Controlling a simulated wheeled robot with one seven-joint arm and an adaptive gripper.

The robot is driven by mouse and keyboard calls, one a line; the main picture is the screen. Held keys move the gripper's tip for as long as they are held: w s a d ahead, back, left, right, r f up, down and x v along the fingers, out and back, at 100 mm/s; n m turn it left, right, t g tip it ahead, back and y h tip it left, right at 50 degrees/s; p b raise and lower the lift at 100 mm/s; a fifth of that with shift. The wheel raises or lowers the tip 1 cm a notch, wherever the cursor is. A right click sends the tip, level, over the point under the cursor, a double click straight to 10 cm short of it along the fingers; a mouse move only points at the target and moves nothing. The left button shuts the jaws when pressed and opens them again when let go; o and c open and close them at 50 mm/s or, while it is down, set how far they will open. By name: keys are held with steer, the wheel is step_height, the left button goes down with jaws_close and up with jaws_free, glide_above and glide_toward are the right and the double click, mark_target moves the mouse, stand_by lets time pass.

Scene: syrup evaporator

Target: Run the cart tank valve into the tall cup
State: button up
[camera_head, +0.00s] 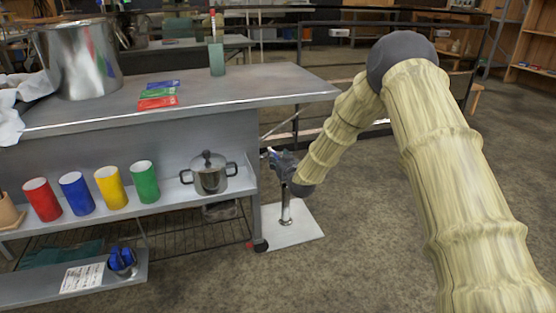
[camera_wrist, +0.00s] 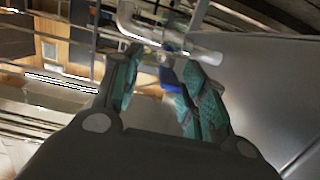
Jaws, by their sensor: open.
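My gripper (camera_head: 279,160) is just off the right end of the metal bench, low beside its end. In the wrist view its green-padded fingers (camera_wrist: 163,62) are spread apart with no object clearly held. A shiny pipe fitting (camera_wrist: 165,42), perhaps the valve, lies just beyond the fingertips. A small blue part (camera_wrist: 168,77) shows between the fingers; I cannot tell whether they touch it. Red (camera_head: 42,199), blue (camera_head: 77,193), yellow (camera_head: 110,187) and green (camera_head: 144,181) cups stand on the bench's shelf. I cannot tell which cup is the tall one. The cart tank is not clearly identifiable.
A lidded pot (camera_head: 210,174) stands at the shelf's right end. A large steel pot (camera_head: 80,62) and a green holder (camera_head: 216,58) stand on the bench top (camera_head: 250,85). A pale plate (camera_head: 292,232) lies on the floor below my gripper. Dark rails run behind.

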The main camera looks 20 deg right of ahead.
steer(key=shift+w+d, duration=0.2)
steer(key=shift+d, duration=0.55)
steer(key=shift+w+d+p, duration=0.15)
steer(key=shift+d+p, duration=0.2)
steer(key=shift+d, duration=0.45)
stand_by(0.4)
steer(key=shift+w+d, duration=0.2)
steer(key=shift+d, duration=0.6)
steer(key=shift+w+d+p, duration=0.1)
steer(key=shift+d+p, duration=0.05)
steer(key=shift+p, duration=0.15)
stand_by(4.9)
